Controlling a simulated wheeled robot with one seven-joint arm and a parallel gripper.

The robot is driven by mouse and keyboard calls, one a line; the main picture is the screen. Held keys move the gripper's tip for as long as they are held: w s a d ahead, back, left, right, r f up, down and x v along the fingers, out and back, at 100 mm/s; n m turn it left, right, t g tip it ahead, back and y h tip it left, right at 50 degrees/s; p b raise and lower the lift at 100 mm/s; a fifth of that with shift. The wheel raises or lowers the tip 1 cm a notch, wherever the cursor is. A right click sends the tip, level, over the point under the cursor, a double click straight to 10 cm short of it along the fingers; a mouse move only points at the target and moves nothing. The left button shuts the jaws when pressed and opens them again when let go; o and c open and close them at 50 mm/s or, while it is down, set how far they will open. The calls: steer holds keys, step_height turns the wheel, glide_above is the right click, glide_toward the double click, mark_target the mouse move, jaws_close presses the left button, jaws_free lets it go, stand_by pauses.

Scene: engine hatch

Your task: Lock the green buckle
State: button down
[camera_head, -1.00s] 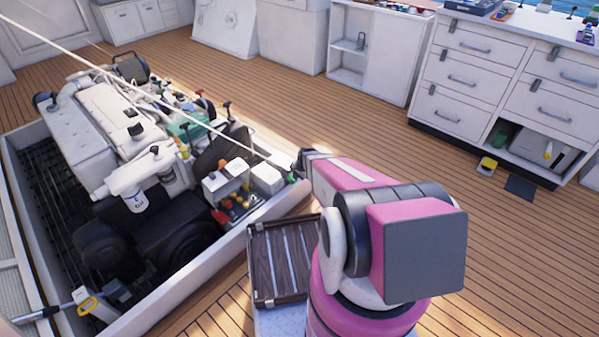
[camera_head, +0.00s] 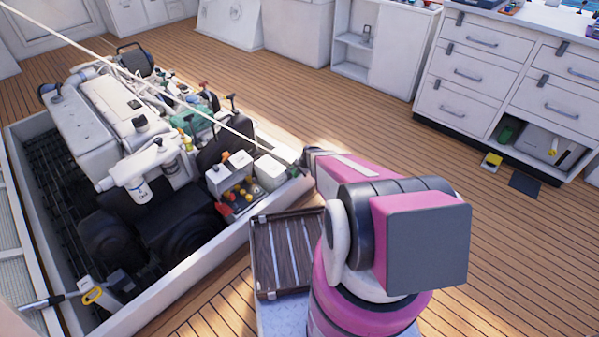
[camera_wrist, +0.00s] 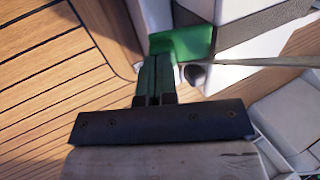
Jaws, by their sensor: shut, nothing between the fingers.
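The green buckle (camera_wrist: 188,44) shows in the wrist view as a flat green piece at the pale hatch rim, just ahead of my fingers. In the head view the green buckle (camera_head: 293,171) is a small spot at the right corner of the hatch, partly hidden by my gripper. My gripper (camera_wrist: 157,60) is shut and empty. Its dark fingertips are at the buckle's lower left edge in the wrist view; I cannot tell whether they touch it. In the head view my gripper (camera_head: 304,158) is at the hatch corner.
A pale rope (camera_wrist: 255,62) runs to a dark knob (camera_wrist: 195,75) beside the buckle. The open hatch frame (camera_head: 215,258) surrounds the engine (camera_head: 110,110). A slatted wooden panel (camera_head: 285,255) lies in front of my arm.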

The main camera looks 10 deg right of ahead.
steer(key=shift+s+f, duration=0.1)
steer(key=shift+f, duration=0.15)
step_height(320, 180, down, 2)
steer(key=t+y, duration=0.2)
steer(key=t, duration=0.1)
steer(key=shift+d, duration=0.1)
stand_by(0.4)
steer(key=shift+f, duration=0.2)
steer(key=shift+w+a+f, duration=0.2)
steer(key=shift+w+f, duration=0.05)
steer(key=shift+f, duration=0.6)
steer(key=shift+w+a+f, duration=0.15)
steer(key=shift+w+f, duration=0.1)
steer(key=shift+f, duration=0.55)
steer(key=shift+r, duration=0.1)
